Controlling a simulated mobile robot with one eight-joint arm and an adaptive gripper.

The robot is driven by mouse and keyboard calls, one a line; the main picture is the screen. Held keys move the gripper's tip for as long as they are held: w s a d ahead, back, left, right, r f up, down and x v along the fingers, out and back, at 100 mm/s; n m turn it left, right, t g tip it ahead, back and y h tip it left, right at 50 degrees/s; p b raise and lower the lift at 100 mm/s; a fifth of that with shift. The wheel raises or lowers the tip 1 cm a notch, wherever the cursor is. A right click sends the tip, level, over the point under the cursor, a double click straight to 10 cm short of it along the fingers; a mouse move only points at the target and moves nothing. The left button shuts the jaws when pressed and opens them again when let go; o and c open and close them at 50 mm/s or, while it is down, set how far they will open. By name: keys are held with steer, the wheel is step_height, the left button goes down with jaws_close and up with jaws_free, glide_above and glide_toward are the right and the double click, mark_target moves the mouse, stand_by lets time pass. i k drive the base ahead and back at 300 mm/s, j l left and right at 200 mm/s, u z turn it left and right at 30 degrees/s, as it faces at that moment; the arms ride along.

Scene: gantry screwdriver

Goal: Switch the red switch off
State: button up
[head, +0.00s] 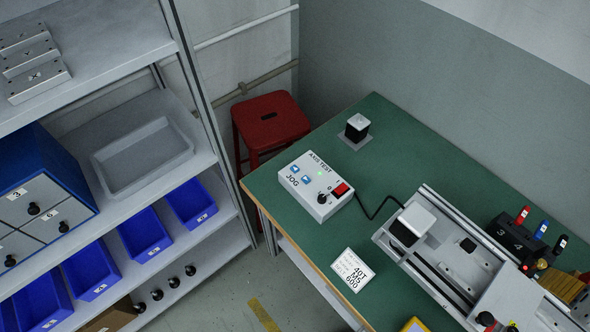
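The red switch (341,189) is a small red rocker on the right end of the top of a white control box (312,207). The box is marked "AXIS TEST" and "JOG" and lies on the green-topped bench (262,189). Next to the switch are a black knob (322,198), a small green light that looks lit (319,174) and two blue arrow buttons (300,174). The tilt of the rocker is too small to tell. My gripper is not in view.
A black cable (375,213) runs from the box to the gantry rail (450,230) on the right. Shelves with blue bins (144,232) stand left; a red stool (270,119) is behind the bench.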

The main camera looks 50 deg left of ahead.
mark_target(340, 189)
steer(key=u, duration=1.85)
steer(key=z, duration=0.25)
